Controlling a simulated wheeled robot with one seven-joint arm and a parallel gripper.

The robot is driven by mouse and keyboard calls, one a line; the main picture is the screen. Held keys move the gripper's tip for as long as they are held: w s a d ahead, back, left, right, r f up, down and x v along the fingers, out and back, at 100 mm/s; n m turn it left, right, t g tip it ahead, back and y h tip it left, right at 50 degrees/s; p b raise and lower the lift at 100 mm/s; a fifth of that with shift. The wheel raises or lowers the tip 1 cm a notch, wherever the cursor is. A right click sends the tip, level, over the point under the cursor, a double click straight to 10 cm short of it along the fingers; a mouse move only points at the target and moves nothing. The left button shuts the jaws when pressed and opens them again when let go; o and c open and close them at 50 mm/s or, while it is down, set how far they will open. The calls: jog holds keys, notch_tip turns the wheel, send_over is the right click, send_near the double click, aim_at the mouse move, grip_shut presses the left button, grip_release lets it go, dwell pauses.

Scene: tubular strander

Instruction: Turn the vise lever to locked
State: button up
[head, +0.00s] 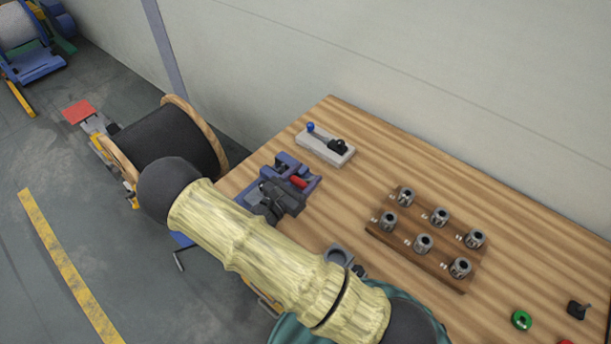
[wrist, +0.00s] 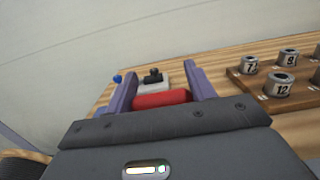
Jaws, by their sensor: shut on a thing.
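The red grip of the vise lever (head: 299,182) shows at the bench's left edge in the head view. In the wrist view the red grip (wrist: 160,99) lies crosswise between the two blue-violet fingers. In the head view my dark gripper (head: 302,177) comes over the bench edge from the lower left. Blue parts of the vise (head: 287,162) show just behind it. My gripper and arm hide much of the vise, and any lock marking is not visible.
A pale block (head: 325,147) with a blue ball and black knob stands behind the vise. A wooden rack (head: 413,252) of numbered metal sockets lies to the right. A green ring (head: 521,320) is farther right. A cable drum (head: 165,145) stands left of the bench.

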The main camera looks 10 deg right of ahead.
jog(key=s+a+f+t+h+b, duration=0.1)
jog(key=b, duration=0.1)
jog(key=s+a+f+t+h+b, duration=0.1)
jog(key=f+b, duration=0.1)
jog(key=shift+a+h+b, duration=0.3)
jog(key=shift+h+b, duration=0.05)
jog(key=shift+h, duration=0.05)
jog(key=shift+s+a+f, duration=0.2)
jog(key=shift+a+f, duration=0.05)
jog(key=shift+f, duration=0.3)
jog(key=o, duration=1.4)
jog(key=shift+a, duration=0.1)
